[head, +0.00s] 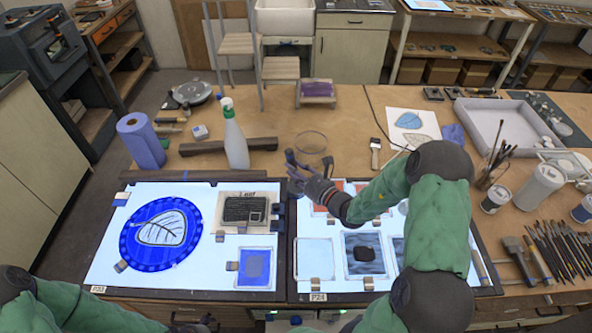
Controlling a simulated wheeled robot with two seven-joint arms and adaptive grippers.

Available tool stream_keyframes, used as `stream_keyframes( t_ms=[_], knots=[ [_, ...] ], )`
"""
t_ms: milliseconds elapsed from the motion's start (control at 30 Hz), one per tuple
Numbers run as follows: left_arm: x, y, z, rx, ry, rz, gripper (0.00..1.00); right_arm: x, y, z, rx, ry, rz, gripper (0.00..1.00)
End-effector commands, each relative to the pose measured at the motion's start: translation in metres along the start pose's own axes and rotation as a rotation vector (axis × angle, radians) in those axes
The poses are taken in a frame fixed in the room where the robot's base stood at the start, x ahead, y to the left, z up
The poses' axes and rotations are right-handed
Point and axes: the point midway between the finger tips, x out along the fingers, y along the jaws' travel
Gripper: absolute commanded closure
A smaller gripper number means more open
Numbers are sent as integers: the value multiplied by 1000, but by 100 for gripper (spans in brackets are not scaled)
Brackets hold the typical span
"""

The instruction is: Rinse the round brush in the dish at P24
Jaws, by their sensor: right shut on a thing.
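A clear round dish (311,142) stands on the wooden table just behind the P24 light panel (330,221). My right gripper (309,166) is just in front of the dish, above the back edge of the panel, with its dark fingers towards the dish. It is shut on a slim thing, probably the round brush, which the fingers mostly hide. I cannot make out its tip or whether it touches the dish. My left arm comes in at the bottom left; only a small dark part of what seems to be my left gripper (207,323) shows at the bottom edge.
A spray bottle (235,140) and a dark bar (228,146) stand left of the dish. A flat brush (375,152) lies to its right. The P33 panel (105,262) with a blue leaf disc (161,234) is at left. Brush pots and a grey tray (507,122) are at right.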

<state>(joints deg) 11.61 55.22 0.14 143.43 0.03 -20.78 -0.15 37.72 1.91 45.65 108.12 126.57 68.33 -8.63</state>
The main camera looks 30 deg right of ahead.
Motion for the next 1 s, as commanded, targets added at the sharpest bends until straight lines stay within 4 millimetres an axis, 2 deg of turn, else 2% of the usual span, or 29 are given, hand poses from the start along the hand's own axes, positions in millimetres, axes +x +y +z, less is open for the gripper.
stream_keyframes(
  t_ms=[100, 367, 800, 1000],
  knots=[
    [-7, 2, 0, 0, 0, 0, 4, 0, 0, 9, 0, -1, 0, 100],
    [-11, 4, 0, 0, 0, 0, 4, 0, -1, 16, -1, -1, 0, 100],
    [-38, 14, 1, 0, 0, 0, 4, -2, -6, 53, -1, -2, 0, 100],
    [-39, 14, 2, 0, 0, 0, 4, -2, -6, 55, 0, -1, 0, 100]
  ],
)
